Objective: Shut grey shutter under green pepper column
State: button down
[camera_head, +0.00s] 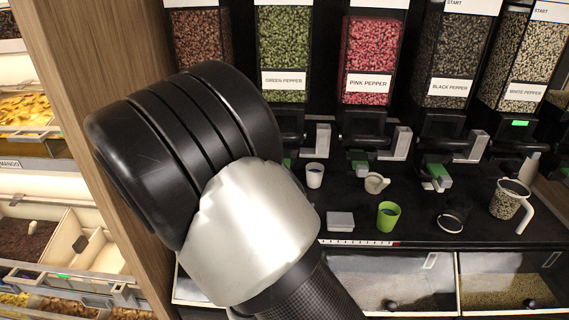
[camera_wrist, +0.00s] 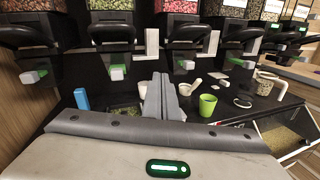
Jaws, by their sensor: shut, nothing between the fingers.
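The green pepper column (camera_head: 283,55) stands left of the pink pepper column (camera_head: 371,55). It also shows at the top of the wrist view (camera_wrist: 110,5). Under it, in the wrist view, a grey tab with a green edge (camera_wrist: 117,73) juts forward from the black outlet. An upright grey L-shaped piece (camera_wrist: 152,43) stands just right of that outlet; it also shows in the head view (camera_head: 322,140). I cannot tell from the frames how far the shutter is shut. My gripper (camera_wrist: 159,82) is shut and empty, below and right of the tab, apart from it.
A wooden panel (camera_head: 105,120) stands left.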

jog(key=a+f+n+y, duration=0.4)
jog(key=a+n+y, duration=0.1)
jog(key=a, duration=0.2)
jog(key=w+b, duration=0.2)
jog(key=w, duration=1.1)
jog(key=shift+w+d+r+t+b, duration=0.2)
jog(key=shift+w+d+t+b, duration=0.1)
jog(key=shift+d+b, duration=0.1)
